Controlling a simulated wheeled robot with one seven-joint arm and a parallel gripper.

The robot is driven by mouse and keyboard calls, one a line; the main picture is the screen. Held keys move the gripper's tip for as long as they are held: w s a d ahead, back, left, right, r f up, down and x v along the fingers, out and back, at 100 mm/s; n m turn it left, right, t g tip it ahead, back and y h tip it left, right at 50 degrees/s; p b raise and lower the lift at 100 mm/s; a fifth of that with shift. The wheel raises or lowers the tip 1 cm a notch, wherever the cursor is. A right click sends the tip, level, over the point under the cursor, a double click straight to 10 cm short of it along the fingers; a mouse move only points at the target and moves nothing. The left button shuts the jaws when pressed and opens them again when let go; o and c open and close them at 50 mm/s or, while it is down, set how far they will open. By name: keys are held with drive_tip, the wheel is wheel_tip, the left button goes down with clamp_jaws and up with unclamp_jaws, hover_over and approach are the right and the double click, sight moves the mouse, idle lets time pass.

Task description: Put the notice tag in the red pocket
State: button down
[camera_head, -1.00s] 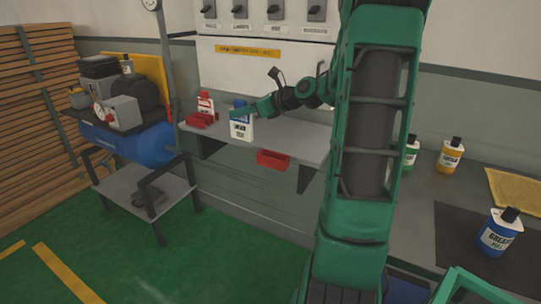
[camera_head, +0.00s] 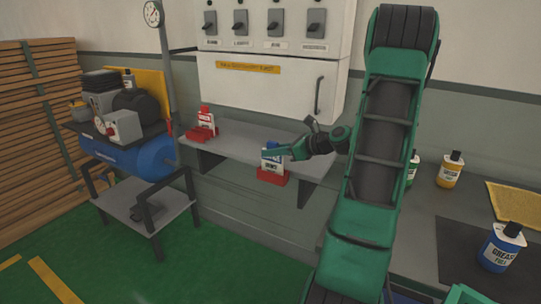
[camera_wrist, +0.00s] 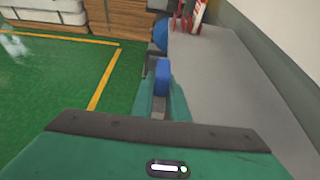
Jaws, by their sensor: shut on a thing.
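The notice tag (camera_head: 270,162) is a white upright tag with a blue top and dark lettering. My gripper (camera_head: 274,152) is shut on its blue top, which also shows between the fingers in the wrist view (camera_wrist: 163,76). The red pocket (camera_head: 271,178) is a small open-topped box at the front edge of the grey shelf. The tag stands upright at the pocket, and its lower edge appears hidden behind the pocket's front wall. I cannot tell how deep it sits or whether it touches the pocket.
A second red pocket (camera_head: 198,134) with a red-and-white tag (camera_head: 206,117) is at the shelf's left end. The grey shelf (camera_head: 245,140) is otherwise clear. The switch cabinet (camera_head: 262,88) is behind it. A blue compressor (camera_head: 135,155) stands left, and bottles stand on the right bench.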

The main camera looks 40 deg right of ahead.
drive_tip(key=shift+f, duration=0.4)
drive_tip(key=shift+f, duration=0.15)
drive_tip(key=c, duration=1.7)
unclamp_jaws()
